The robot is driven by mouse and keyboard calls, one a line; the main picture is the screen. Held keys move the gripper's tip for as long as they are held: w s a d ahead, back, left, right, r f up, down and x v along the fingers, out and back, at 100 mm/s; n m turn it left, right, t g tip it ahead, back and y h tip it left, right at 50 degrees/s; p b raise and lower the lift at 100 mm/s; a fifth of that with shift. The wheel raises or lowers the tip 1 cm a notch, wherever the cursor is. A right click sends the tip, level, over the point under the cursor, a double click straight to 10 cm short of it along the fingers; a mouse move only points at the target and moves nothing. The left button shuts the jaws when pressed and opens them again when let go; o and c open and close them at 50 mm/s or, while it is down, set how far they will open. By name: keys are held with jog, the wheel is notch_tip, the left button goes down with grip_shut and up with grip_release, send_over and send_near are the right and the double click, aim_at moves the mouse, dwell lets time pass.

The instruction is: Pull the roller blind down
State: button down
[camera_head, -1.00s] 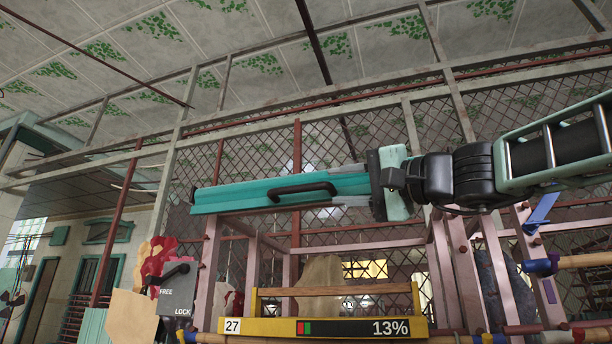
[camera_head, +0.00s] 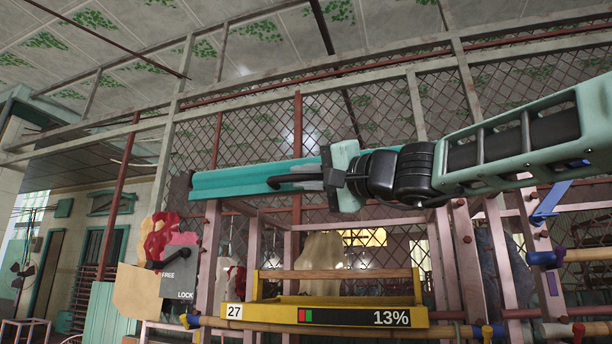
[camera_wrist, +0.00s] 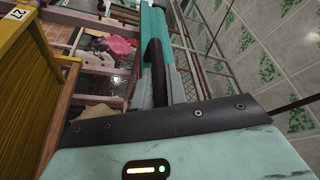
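The roller blind (camera_head: 235,181) is a long teal housing with a black bar handle (camera_head: 282,181) on its front, lying across the top of the pink frame. My gripper (camera_head: 311,179) comes from the right, its grey fingers at the right part of the handle. In the wrist view, the handle (camera_wrist: 155,62) runs between the two grey fingers of my gripper (camera_wrist: 159,88), in front of the teal housing (camera_wrist: 153,22). Whether the fingers press on the handle is not clear. The right end of the housing is hidden behind my gripper.
Below stands a yellow unit (camera_head: 350,317) marked 27 and 13%, with a wooden bar (camera_head: 335,274) above it. A grey FREE/LOCK panel (camera_head: 178,280) is at the left. Pink posts (camera_head: 212,250) flank the space under the blind; wire mesh lies behind.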

jog(key=shift+f, duration=0.15)
notch_tip(320, 180, down, 27)
jog(key=b, duration=3.3)
jog(key=shift+b, duration=0.3)
jog(key=c, duration=1.4)
grip_release()
jog(key=b+v, duration=0.6)
jog(key=v, duration=1.1)
jog(key=shift+d+b, duration=0.15)
jog(key=shift+b, duration=0.15)
